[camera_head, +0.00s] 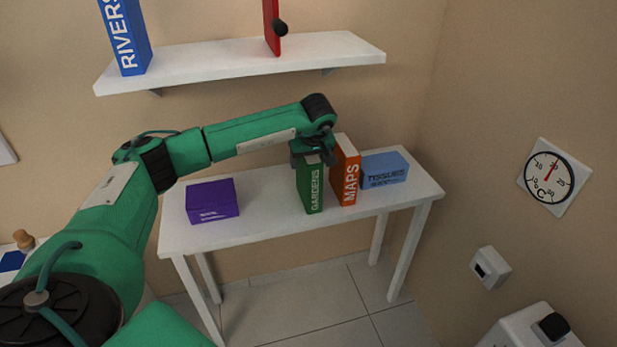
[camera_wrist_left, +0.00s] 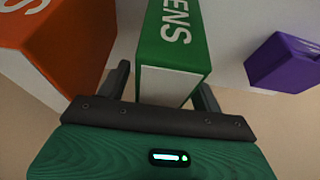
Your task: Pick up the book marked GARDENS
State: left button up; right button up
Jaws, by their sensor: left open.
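The green book marked GARDENS (camera_head: 312,189) stands upright on the white table (camera_head: 265,219). My left gripper (camera_head: 312,158) is above it, pointing down at its top end. In the left wrist view the green book (camera_wrist_left: 174,40) rises between the two open fingers (camera_wrist_left: 162,88), one on each side of its top. I cannot tell whether either finger touches it. The right gripper is not in view.
The orange book marked MAPS (camera_head: 346,174) stands close on the right of the green one. A blue TISSUES box (camera_head: 384,170) is beyond it. A purple box (camera_head: 211,201) lies left, with free table between. A wall shelf (camera_head: 240,59) holds a blue RIVERS book (camera_head: 126,37).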

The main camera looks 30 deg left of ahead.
pick_arm(q)
grip_shut()
jog(key=shift+r, duration=0.1)
dwell(0.3)
